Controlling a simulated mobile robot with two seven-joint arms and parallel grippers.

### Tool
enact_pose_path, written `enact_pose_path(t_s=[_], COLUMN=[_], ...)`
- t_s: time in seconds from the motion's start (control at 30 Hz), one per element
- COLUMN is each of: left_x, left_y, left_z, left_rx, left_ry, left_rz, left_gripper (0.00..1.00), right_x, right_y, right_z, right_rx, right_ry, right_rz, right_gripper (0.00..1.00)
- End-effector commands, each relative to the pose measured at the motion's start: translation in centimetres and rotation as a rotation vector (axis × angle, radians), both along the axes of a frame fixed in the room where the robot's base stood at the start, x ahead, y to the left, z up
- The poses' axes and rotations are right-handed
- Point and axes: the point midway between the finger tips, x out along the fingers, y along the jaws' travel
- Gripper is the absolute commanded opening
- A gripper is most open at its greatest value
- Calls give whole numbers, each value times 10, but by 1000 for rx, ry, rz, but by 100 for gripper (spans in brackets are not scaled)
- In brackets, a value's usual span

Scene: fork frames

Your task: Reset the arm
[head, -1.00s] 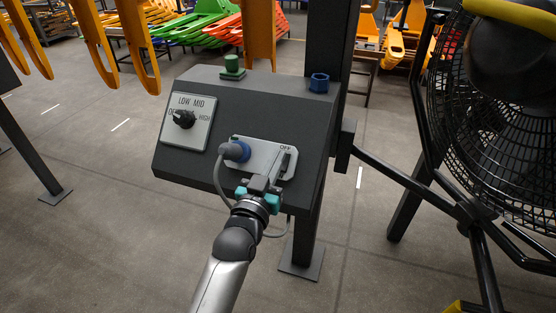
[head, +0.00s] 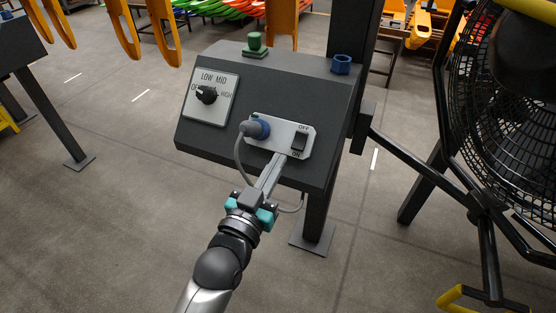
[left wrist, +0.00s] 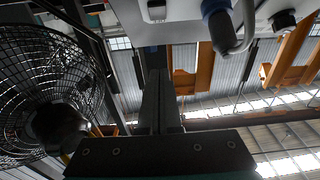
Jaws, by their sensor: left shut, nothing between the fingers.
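My left gripper (head: 275,168) is shut and empty; its thin grey fingers point up toward the dark control box (head: 330,110). The fingertips overlap the lower edge of the white switch plate (head: 285,133), left of the black rocker switch (head: 300,142) marked OFF and ON. I cannot tell whether they touch the plate. In the left wrist view my shut fingers (left wrist: 158,100) point up toward the plate's underside, with the switch (left wrist: 156,11) above them. My right gripper is not in view.
A blue plug (head: 257,128) with a grey cable sits left of the switch; the cable hangs near my gripper. A selector knob (head: 206,95), green button (head: 255,43) and blue socket (head: 342,64) are on the box. A large fan (head: 510,110) stands right.

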Motion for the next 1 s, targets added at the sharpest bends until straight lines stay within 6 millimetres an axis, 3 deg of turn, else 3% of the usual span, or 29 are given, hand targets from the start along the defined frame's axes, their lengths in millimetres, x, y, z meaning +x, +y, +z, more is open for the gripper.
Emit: enact_pose_path(t_s=[0.37,0.47,0.57,0.77,0.87,1.0], left_x=[0,1,1,-24,-52,-107], left_y=[0,0,2,17,30,53], left_z=[-1,-15,-55,-191,-258,-344], left_rx=[0,10,36,124,168,229], left_ry=[1,30,112,400,551,767], left_rz=[0,1,3,14,23,37], left_gripper=[0,0,0,0,0,0], right_x=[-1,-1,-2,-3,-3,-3], right_y=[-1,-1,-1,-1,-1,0], right_z=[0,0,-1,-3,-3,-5], right_rx=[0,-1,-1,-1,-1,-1], right_ry=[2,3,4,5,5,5], right_rz=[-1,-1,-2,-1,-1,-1], right_gripper=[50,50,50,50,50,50])
